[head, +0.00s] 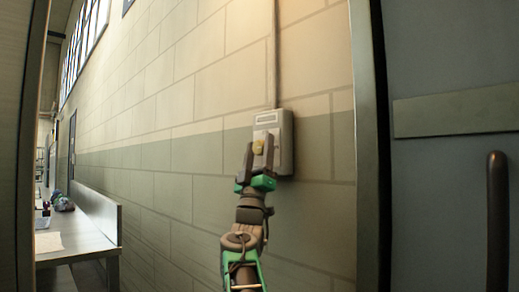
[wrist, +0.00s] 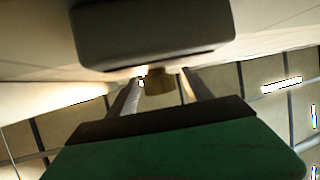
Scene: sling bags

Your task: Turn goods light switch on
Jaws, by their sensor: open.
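The fingers and green hand hide part of the box front.
A conduit (head: 276,55) runs up the wall from the box. A door frame (head: 371,150) and grey door with a dark handle (head: 497,220) stand close on the right. A bench (head: 90,240) with small items is at left. The wall between is bare.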

